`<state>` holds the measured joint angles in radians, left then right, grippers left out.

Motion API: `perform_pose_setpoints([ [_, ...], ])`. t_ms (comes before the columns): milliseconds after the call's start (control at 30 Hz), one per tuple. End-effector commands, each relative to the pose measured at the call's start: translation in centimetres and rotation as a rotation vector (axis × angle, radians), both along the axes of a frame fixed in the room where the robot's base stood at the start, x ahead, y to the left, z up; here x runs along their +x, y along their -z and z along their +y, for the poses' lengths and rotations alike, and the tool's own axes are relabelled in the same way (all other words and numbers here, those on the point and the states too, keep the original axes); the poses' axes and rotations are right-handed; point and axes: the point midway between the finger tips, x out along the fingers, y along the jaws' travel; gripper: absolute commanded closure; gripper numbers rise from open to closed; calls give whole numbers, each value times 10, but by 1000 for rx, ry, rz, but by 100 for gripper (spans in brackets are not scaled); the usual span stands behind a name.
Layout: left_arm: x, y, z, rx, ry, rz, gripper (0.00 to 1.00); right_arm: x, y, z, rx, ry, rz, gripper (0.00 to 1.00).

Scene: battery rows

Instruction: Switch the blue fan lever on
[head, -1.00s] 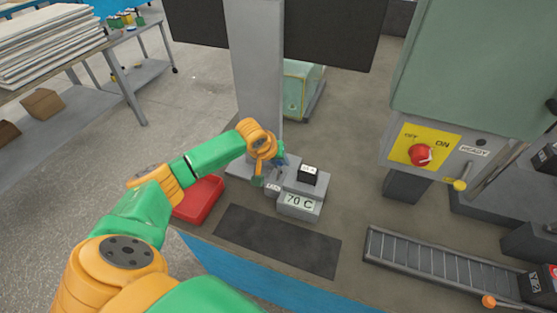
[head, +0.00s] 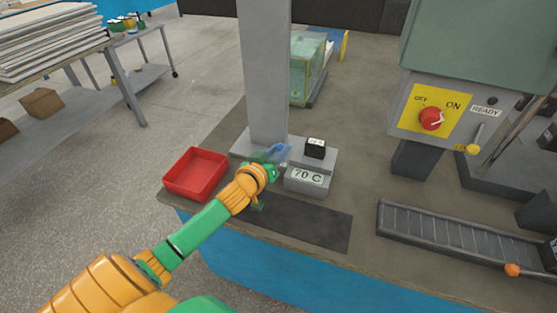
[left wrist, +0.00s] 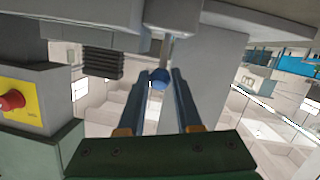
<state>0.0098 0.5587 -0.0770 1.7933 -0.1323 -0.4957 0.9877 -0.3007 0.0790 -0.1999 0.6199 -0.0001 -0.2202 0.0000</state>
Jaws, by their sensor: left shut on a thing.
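The blue fan lever's round knob (left wrist: 158,80) shows in the left wrist view at the end of a thin grey stem. It sits between the two dark blue fingers of my left gripper (left wrist: 163,74), which is shut on it. In the head view my left gripper (head: 274,156) is at the foot of the grey column (head: 264,80), left of the 70 C display (head: 307,177). The gripper and wrist hide the lever there, so its on or off position cannot be told. My right gripper is not in view.
A small black block (head: 316,148) sits behind the display. A red tray (head: 195,174) is to the left and a dark mat (head: 290,222) in front. At right are a red OFF/ON knob (head: 431,118), a yellow-knobbed lever (head: 473,148) and a roller track (head: 440,232).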

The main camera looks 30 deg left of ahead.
Motion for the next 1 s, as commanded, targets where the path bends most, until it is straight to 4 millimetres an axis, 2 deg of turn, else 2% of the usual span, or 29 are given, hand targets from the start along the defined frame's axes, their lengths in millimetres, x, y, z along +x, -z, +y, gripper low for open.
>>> perform_pose_setpoints([
  [33, -1, 9, 0, 3, -2, -23, 100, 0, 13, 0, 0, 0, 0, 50],
  [300, -5, 8, -1, 27, -1, -114, 100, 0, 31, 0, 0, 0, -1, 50],
  [867, -6, 4, -1, 35, 0, -142, 100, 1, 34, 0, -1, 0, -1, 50],
  [900, -6, 4, -1, 35, 0, -142, 58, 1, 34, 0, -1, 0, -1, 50],
  [1000, -6, 4, -1, 34, 1, -140, 36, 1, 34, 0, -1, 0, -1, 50],
])
